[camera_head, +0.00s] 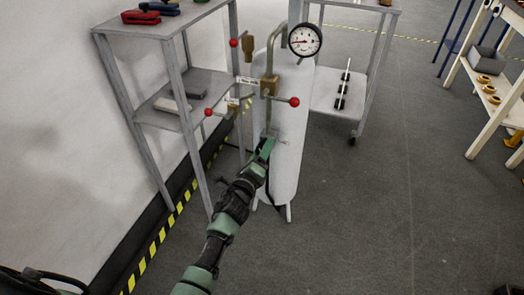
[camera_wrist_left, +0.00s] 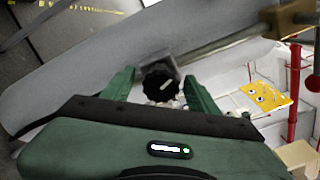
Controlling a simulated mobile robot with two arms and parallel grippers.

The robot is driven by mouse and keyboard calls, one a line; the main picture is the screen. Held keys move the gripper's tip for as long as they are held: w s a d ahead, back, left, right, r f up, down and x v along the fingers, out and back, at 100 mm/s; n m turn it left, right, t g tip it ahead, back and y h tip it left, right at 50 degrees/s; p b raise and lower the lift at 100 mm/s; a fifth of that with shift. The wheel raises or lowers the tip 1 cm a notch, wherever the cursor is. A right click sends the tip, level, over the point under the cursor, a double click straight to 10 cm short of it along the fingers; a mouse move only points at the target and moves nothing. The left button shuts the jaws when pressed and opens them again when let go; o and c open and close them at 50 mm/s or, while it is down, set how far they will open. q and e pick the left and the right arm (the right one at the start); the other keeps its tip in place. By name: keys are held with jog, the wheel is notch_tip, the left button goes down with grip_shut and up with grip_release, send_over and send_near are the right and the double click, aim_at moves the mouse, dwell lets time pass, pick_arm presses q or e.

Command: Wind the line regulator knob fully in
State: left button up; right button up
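The black round regulator knob (camera_wrist_left: 160,84), with a pale mark on its face, shows in the left wrist view on a grey block. In the head view the knob is hidden by my gripper. My left gripper (camera_head: 264,150) reaches the front of the pale upright tank (camera_head: 290,130), below the brass valve fittings (camera_head: 269,86). In the left wrist view my left gripper (camera_wrist_left: 160,90) is open, one green finger on each side of the knob, with gaps visible. I cannot tell whether the knob is fully between the fingertips. My right gripper is not in view.
A dial gauge (camera_head: 305,40) and a red-balled lever (camera_head: 293,102) stick out above my gripper. A grey shelf rack (camera_head: 150,118) stands left, a grey cart (camera_head: 325,108) behind right, and a workbench (camera_head: 476,82) far right. The floor right of the tank is clear.

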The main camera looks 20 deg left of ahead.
pick_arm(q)
jog(key=shift+s, duration=0.35)
jog(key=s+p, duration=0.1)
jog(key=s, duration=0.6)
jog(key=shift+a, duration=0.15)
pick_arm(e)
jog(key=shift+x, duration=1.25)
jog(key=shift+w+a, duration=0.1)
